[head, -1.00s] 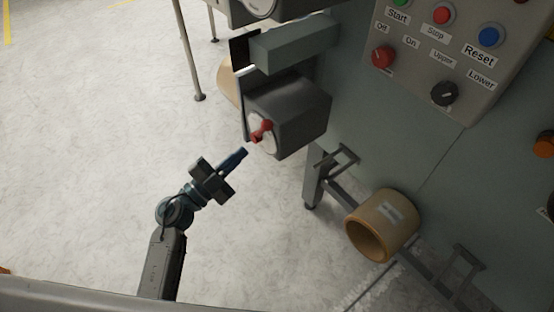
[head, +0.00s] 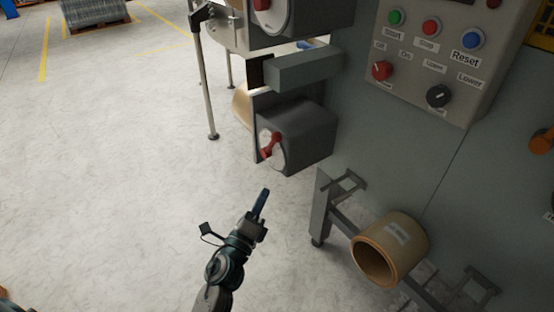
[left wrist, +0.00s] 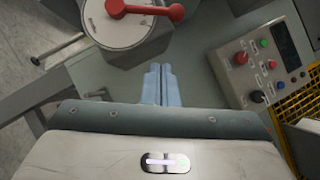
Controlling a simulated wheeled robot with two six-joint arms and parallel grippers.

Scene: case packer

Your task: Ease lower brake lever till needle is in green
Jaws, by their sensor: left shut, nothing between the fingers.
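The lower brake unit (head: 305,139) is a dark grey box on the side of the machine, with a pale round dial and a red lever (head: 270,146) on its face. My left gripper (head: 261,199) is shut and empty, below and a little left of that lever, apart from it. In the left wrist view the shut blue fingers (left wrist: 160,85) point at the machine, and a red lever (left wrist: 146,11) on a white dial (left wrist: 115,25) shows at the top. An upper red lever (head: 262,4) is partly cut off. I cannot make out a needle or green band.
A control panel (head: 445,62) with coloured buttons and knobs is at the upper right; it also shows in the left wrist view (left wrist: 262,62). A cardboard roll (head: 392,247) sits low beside a grey frame leg (head: 318,208).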

